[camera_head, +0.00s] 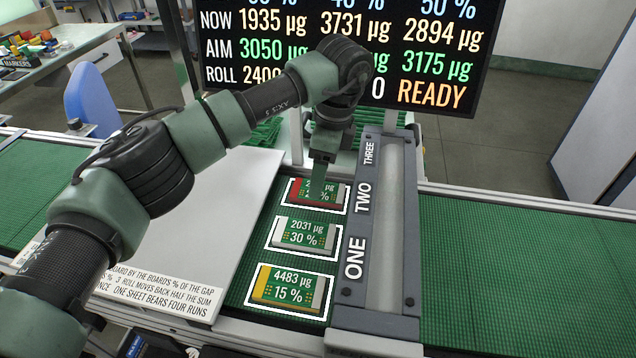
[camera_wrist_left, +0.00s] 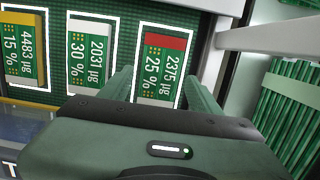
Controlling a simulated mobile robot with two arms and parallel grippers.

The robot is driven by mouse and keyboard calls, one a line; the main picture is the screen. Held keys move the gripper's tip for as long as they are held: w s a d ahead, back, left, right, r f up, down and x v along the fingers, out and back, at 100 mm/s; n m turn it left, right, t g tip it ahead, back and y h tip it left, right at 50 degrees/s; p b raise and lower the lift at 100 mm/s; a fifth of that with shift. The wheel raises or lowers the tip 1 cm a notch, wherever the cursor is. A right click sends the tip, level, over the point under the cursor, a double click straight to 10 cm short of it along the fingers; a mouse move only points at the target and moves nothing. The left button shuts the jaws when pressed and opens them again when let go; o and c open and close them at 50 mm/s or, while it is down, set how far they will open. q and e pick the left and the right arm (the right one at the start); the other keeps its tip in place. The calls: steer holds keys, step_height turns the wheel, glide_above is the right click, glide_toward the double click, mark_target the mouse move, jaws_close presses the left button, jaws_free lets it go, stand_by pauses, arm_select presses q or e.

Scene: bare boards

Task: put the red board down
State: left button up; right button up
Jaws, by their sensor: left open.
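The red board (camera_head: 335,199), green with a red end, lies flat inside the white outline beside the label THREE. In the left wrist view the red board (camera_wrist_left: 163,65) reads 2375 µg, 25 %. My left gripper (camera_head: 320,192) points down over it and hides part of its face in the head view. In the left wrist view the open fingers of my left gripper (camera_wrist_left: 160,90) show on either side of the board's near end, with visible gaps. The frames do not show how high the fingertips are. My right gripper is not in view.
A grey-white board (camera_head: 303,233) and a yellow board (camera_head: 290,287) lie in the outlines beside TWO and ONE. A grey rail (camera_head: 395,230) stands right of them, with a bare green belt (camera_head: 520,265) beyond. A screen (camera_head: 440,50) reading READY stands behind.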

mark_target(327, 191)
arm_select(q)
step_height(327, 191, up, 9)
steer(key=d, duration=0.1)
steer(key=shift+s+d+f+b, duration=0.15)
steer(key=shift+s+d+b, duration=0.05)
steer(key=shift+b, duration=0.2)
